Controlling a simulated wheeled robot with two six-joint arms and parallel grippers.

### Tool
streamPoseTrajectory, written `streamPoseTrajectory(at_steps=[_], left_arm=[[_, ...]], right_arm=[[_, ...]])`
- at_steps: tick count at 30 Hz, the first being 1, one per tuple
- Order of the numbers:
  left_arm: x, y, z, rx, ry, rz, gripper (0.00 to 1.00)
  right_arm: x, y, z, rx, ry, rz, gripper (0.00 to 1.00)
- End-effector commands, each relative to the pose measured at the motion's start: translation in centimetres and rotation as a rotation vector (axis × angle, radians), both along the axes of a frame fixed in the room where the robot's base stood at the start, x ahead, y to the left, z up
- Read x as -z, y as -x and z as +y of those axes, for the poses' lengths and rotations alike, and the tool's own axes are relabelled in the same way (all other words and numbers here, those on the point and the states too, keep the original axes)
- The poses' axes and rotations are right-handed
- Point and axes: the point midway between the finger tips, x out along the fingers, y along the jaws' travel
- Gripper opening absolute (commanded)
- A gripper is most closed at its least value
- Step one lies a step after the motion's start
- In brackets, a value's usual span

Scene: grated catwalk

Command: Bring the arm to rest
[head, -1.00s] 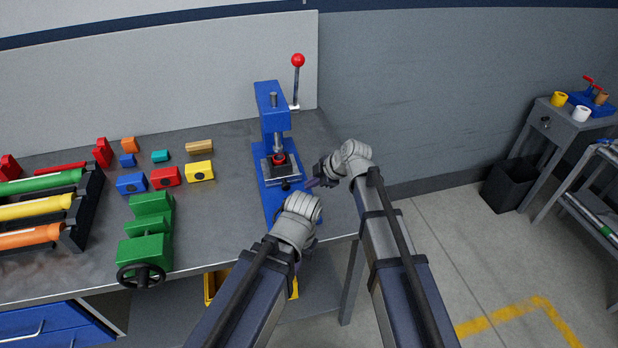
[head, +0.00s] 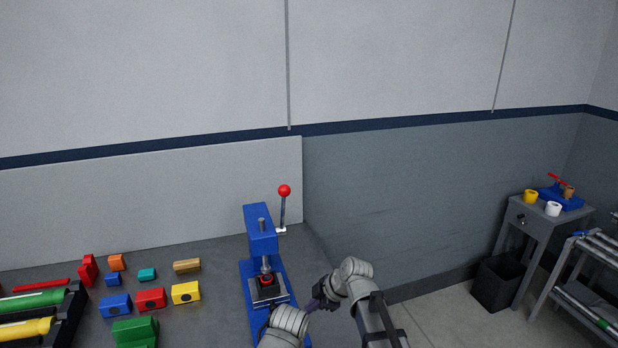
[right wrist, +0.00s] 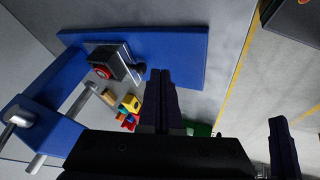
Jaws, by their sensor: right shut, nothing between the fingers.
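My right arm enters the head view from the bottom right. Its gripper (head: 314,303) points left, just right of the blue press (head: 262,232). In the right wrist view its two dark fingers (right wrist: 160,74) lie together, shut and empty, with the press's blue base (right wrist: 180,42) beyond them. My left arm's grey wrist shows at the bottom of the head view, in front of the press base; its fingers are hidden.
The press has a red-knobbed lever (head: 284,191) and a red round piece (head: 266,281) under its ram. Several coloured blocks (head: 151,299) and a rack of coloured tubes (head: 72,305) stand left on the bench. A black bin (head: 500,283) and small table (head: 537,220) are at right.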

Motion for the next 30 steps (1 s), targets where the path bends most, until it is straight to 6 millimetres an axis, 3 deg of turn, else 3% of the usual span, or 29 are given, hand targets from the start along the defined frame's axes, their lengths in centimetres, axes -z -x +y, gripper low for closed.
streamPoseTrajectory(at_steps=[1,9,15,21,30], left_arm=[[0.0,0.0,0.0,0.000,0.000,0.000,0.00],[0.0,0.0,0.0,0.000,0.000,0.000,0.00],[0.0,0.0,0.0,0.000,0.000,0.000,0.00],[0.0,0.0,0.0,0.000,0.000,0.000,0.00],[0.0,0.0,0.0,0.000,0.000,0.000,0.00]], right_arm=[[0.5,2.0,0.2,0.055,0.012,0.061,0.00],[2.9,11.7,-1.3,0.567,0.152,0.408,0.00],[3.5,17.1,-3.5,0.975,0.263,0.515,0.00],[3.4,19.9,-5.1,1.237,0.317,0.527,0.00],[3.3,20.4,-5.5,1.314,0.327,0.524,0.00]])
